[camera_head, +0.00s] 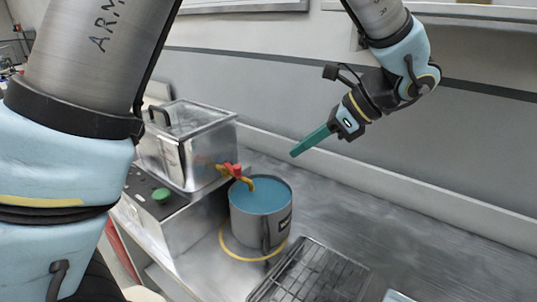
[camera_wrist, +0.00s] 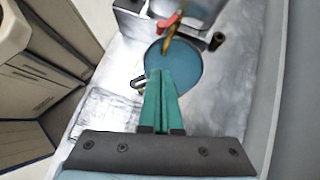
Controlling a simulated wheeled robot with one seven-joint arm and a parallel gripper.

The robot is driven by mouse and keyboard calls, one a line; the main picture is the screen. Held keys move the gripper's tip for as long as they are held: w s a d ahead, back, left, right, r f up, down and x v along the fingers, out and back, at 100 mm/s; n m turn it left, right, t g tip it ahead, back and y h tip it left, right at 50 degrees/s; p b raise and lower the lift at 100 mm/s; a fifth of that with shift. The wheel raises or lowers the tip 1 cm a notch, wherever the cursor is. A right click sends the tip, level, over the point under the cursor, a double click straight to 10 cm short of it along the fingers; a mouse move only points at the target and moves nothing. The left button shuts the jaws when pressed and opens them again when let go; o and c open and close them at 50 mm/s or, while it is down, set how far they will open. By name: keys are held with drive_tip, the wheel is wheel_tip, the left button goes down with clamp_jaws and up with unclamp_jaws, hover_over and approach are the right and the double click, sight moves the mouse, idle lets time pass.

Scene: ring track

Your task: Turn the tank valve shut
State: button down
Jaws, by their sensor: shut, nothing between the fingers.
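The tank (camera_head: 180,140) is a steel box with a lid, on a raised metal stand at the left of the head view. Its valve (camera_head: 230,169) has a red handle on a brass tap whose spout hangs over a grey pot (camera_head: 262,222) of blue liquid. In the wrist view the red handle (camera_wrist: 168,21) shows at the top, above the pot's blue liquid (camera_wrist: 175,64). My gripper (camera_head: 294,154) has green fingers, shut and empty. It is in the air up and to the right of the valve in the head view, touching nothing. In the wrist view its fingertips (camera_wrist: 160,72) overlap the pot.
A yellow ring (camera_head: 232,252) is marked around the pot's base. A wire rack (camera_head: 310,275) lies in front of the pot. A green button (camera_head: 161,195) is on the stand beside the tank. The steel counter to the right of the pot (camera_head: 400,225) is clear, with a wall behind.

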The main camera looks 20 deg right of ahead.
drive_tip(key=p, duration=0.2)
approach(241, 174)
wheel_tip(241, 174, down, 4)
drive_tip(key=shift+w+a+f+p, duration=0.1)
drive_tip(key=shift+w+a+p, duration=0.5)
drive_tip(key=shift+w+a, duration=0.85)
